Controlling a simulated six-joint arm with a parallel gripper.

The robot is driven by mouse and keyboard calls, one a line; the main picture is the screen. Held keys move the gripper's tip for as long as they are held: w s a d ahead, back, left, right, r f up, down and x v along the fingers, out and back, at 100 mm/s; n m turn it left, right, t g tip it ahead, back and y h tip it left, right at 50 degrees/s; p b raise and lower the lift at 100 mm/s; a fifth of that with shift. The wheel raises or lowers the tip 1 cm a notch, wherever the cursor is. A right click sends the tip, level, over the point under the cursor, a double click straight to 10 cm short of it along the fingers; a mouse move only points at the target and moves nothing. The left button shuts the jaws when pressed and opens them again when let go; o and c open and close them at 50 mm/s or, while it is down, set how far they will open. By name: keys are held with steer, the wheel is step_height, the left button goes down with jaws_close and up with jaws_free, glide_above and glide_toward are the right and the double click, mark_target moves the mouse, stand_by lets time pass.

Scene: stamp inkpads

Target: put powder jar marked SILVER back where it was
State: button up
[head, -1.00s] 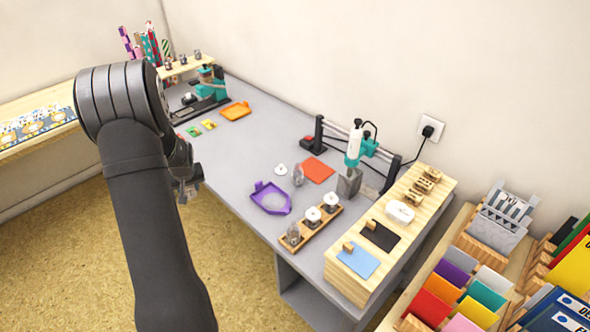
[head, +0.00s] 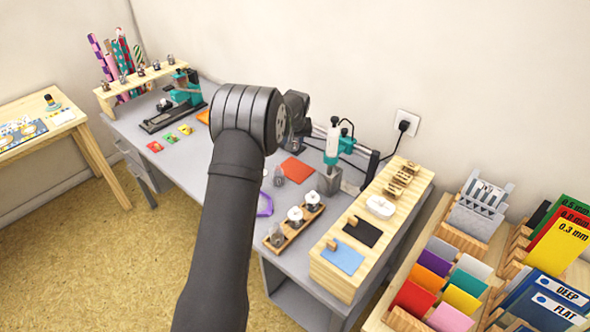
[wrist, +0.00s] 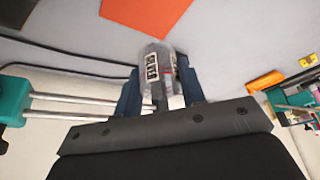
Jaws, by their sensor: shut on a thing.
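My gripper (wrist: 160,82) is shut on a clear, grey-looking jar (wrist: 154,60) in the wrist view. The jar has a black-and-white label that I cannot read and sits between the two dark blue fingers. In the head view my arm hides the fingers and the held jar. A wooden rack (head: 302,234) on the grey desk holds a greyish jar (head: 277,236) at its near end and two white-topped jars (head: 295,216). Another clear grey object (head: 279,175) stands on the desk near the orange sheet. A raised wooden shelf (head: 128,91) at the back left carries several small jars (head: 141,71).
The orange sheet (head: 295,170) lies flat on the desk; it also shows in the wrist view (wrist: 146,12). A purple frame (head: 265,204) lies beside the rack. A wooden block (head: 330,287) with pads stands at the right.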

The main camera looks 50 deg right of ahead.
steer(key=shift+s+d+f, duration=0.2)
steer(key=shift+s+d, duration=0.05)
step_height(320, 180, down, 10)
steer(key=shift+r, duration=0.25)
steer(key=shift+f, duration=0.1)
steer(key=o, duration=1)
steer(key=v, duration=1.2)
